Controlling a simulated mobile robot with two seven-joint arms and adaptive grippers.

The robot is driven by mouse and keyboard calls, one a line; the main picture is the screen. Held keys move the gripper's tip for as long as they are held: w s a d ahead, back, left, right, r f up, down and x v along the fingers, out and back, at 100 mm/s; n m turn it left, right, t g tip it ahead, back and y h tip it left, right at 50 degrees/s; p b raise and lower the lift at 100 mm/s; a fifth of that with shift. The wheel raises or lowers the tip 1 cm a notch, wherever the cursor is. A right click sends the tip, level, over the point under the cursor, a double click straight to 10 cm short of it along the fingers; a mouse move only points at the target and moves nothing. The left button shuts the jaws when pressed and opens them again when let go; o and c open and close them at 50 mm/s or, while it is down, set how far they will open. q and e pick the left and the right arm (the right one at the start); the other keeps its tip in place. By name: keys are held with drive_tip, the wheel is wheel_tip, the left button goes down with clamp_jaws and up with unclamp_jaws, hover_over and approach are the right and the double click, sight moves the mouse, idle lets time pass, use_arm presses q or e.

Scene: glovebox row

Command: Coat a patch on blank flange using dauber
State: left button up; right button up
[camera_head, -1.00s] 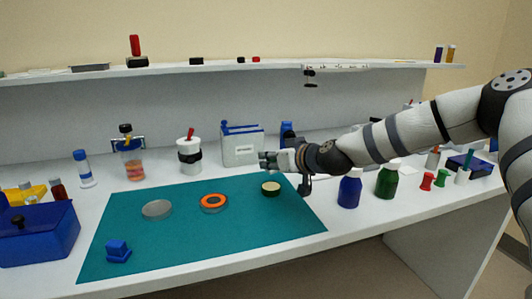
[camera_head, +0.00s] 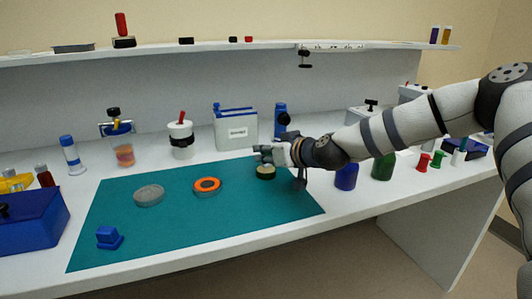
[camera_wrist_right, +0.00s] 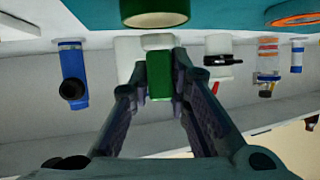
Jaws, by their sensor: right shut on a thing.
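My right gripper (camera_head: 258,153) is low over the right part of the teal mat, close to a short dark green round tub with a cream top (camera_head: 265,173). In the right wrist view the gripper (camera_wrist_right: 160,82) is shut on a green block-like handle (camera_wrist_right: 160,77), which I take for the dauber. A pale piece shows just beyond it; I cannot tell if it belongs to the dauber. The green tub (camera_wrist_right: 155,12) is at that view's top edge. A grey disc (camera_head: 149,195), likely the blank flange, lies flat on the mat's left. My left gripper is out of view.
An orange ring on a grey base (camera_head: 207,186) lies mid-mat, and a blue block (camera_head: 109,238) sits at the mat's (camera_head: 180,240) front left. A white box (camera_head: 236,132) and white canister (camera_head: 181,140) stand behind. Blue (camera_head: 346,178) and green (camera_head: 382,167) bottles stand under my arm.

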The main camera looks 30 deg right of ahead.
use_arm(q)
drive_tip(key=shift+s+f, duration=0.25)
use_arm(e)
drive_tip(key=shift+f, duration=0.6)
idle(0.5)
wheel_tip(320, 180, up, 7)
drive_tip(key=p, duration=0.2)
drive_tip(key=shift+r+p, duration=0.2)
drive_tip(key=shift+p, duration=0.15)
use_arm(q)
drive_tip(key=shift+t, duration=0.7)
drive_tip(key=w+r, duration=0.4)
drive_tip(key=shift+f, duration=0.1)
use_arm(e)
drive_tip(key=shift+f, duration=0.2)
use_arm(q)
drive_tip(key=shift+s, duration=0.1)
